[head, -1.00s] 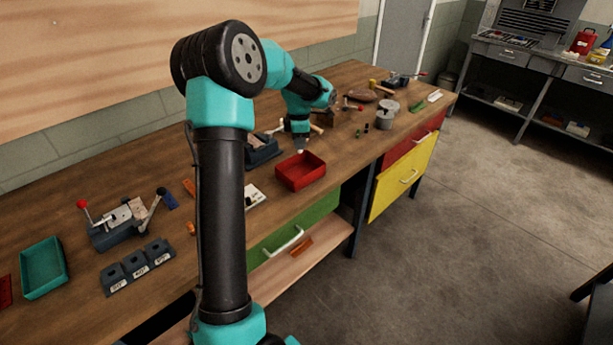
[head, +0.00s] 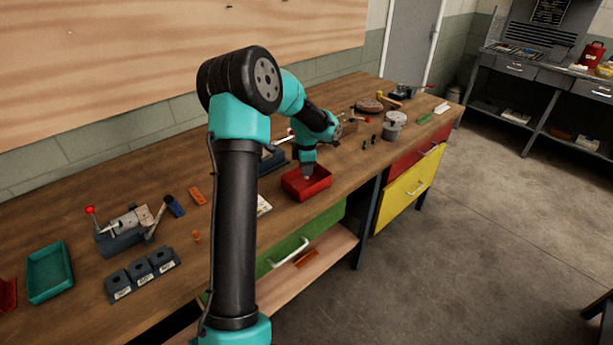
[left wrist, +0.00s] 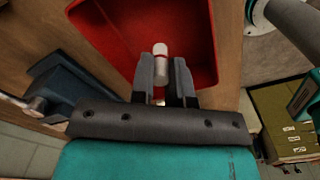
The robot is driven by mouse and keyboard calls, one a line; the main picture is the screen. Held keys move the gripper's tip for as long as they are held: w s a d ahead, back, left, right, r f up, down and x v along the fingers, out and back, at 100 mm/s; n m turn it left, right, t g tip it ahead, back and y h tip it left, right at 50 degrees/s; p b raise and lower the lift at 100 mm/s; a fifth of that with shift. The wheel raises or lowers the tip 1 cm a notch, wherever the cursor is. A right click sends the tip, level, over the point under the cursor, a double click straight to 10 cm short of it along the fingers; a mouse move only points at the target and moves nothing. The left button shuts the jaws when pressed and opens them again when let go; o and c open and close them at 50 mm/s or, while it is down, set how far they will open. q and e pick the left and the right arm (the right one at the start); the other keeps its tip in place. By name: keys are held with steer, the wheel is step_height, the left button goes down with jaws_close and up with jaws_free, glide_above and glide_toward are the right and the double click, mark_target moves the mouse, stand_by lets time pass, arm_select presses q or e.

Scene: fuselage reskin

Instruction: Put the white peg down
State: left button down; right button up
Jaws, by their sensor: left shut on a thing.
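The white peg (left wrist: 161,66) is between the fingers of my left gripper in the left wrist view, its rounded end sticking out past the fingertips. My left gripper (left wrist: 168,72) is shut on it. Behind the peg in that view is the inside of the red tray (left wrist: 115,28). In the head view the left gripper (head: 308,176) is over the red tray (head: 312,190), its tips at or just inside the tray's opening. The peg is hidden there. I cannot tell whether it touches the tray floor. My right gripper does not show.
Left on the bench are a teal tray (head: 50,272), a block with three sockets (head: 142,274) and a clamp fixture (head: 125,230) with a red-knobbed lever. A grey cylinder (head: 394,124) stands further right. Bare wood lies in front of that cylinder.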

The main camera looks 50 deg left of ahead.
mark_target(306, 178)
arm_select(q)
steer(key=shift+f, duration=1.65)
steer(key=shift+f, duration=0.15)
steer(key=c, duration=1.1)
jaws_free()
step_height(306, 178, up, 12)
steer(key=shift+r, duration=0.2)
